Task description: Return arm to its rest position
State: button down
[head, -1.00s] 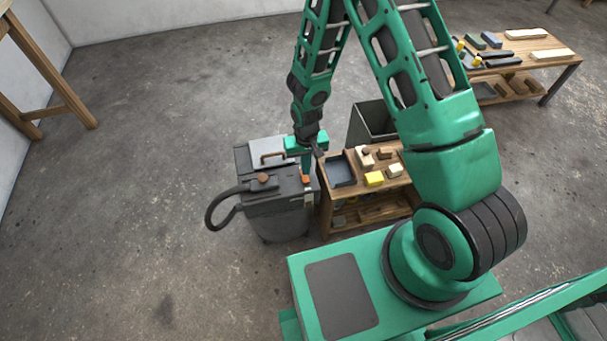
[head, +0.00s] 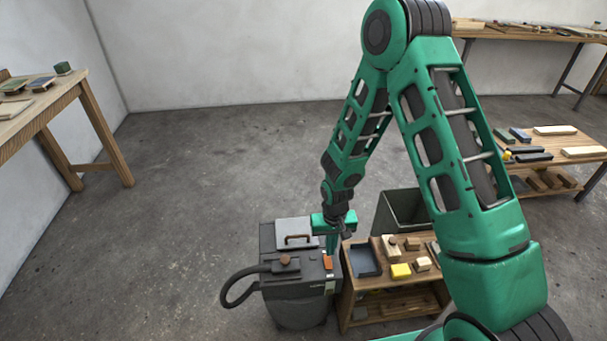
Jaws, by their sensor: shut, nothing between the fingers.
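My green and black arm (head: 450,140) rises at the right of the head view, bends at an elbow near the top, and its forearm hangs down to the middle. My gripper (head: 330,244) is at its lower end, shut and empty, over the right side of a dark grey machine (head: 300,305). The fingertips appear close above an orange switch (head: 327,262) on the machine's top. Whether they touch it cannot be told. The machine also has a lid with a brown handle (head: 299,238) and a black hose (head: 240,290).
Tables (head: 75,88) stand left and right. The floor (head: 215,160) at left is clear.

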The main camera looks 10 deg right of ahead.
jog(key=shift+r, duration=0.1)
jog(key=s+d+r+m+h, duration=0.1)
jog(key=s+d+r, duration=0.2)
jog(key=d+r, duration=0.65)
jog(key=s+d+r+m, duration=0.2)
jog(key=d+r, duration=0.5)
jog(key=r, duration=0.5)
jog(key=s+d+r+m, duration=0.1)
jog(key=s+d+r, duration=0.2)
jog(key=s+r, duration=0.4)
jog(key=s+d+r+m+y, duration=0.1)
jog(key=s+r, duration=0.6)
jog(key=s, duration=0.7)
jog(key=shift+s+d+m, duration=0.35)
jog(key=shift+d+m, duration=0.15)
jog(key=shift+d, duration=0.75)
